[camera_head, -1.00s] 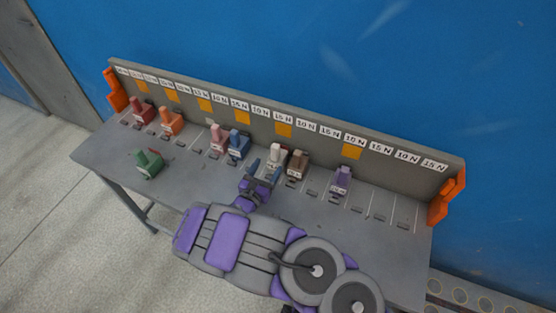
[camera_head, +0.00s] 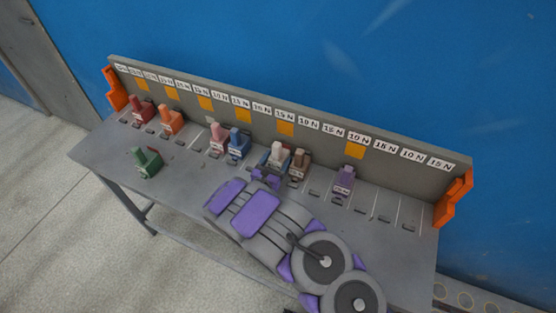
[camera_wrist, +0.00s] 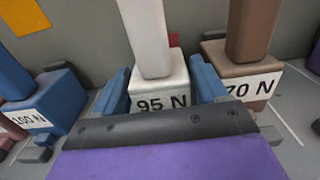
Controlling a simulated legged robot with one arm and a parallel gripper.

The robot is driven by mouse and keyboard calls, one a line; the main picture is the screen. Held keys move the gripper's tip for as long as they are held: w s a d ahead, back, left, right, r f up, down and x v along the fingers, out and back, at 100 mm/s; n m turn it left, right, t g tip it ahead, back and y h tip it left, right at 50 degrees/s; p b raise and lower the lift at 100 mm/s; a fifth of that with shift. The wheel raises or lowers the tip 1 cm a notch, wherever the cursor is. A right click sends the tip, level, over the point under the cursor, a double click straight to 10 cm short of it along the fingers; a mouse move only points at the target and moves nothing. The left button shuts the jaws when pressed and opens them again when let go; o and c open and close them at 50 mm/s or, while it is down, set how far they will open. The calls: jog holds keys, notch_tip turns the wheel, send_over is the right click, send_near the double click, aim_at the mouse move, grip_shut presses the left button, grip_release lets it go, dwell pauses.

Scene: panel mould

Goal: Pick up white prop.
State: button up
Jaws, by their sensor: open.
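The white prop (camera_head: 276,157) stands upright on the grey table, near its back panel, between a blue prop on its left and a brown prop on its right. In the wrist view the white prop (camera_wrist: 157,80) shows its block base, marked "95 N", and its upright handle. My gripper (camera_wrist: 160,88) is open, with one blue finger on each side of the white base. My gripper (camera_head: 274,162) also reaches the prop in the head view. Whether the fingers touch the base cannot be told. The lower front of the base is hidden behind my gripper.
The brown prop (camera_wrist: 243,75), marked "70 N", stands close to the right finger. A blue prop (camera_wrist: 45,103) stands farther left. Pink (camera_head: 217,139), orange (camera_head: 171,121), red (camera_head: 141,110), purple (camera_head: 344,180) and green (camera_head: 148,162) props stand along the table (camera_head: 190,180). The back panel (camera_head: 400,176) rises behind.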

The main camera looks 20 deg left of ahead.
jog(key=shift+c, duration=0.3)
jog(key=c, duration=0.9)
jog(key=shift+c, duration=0.2)
jog(key=shift+r, duration=0.2)
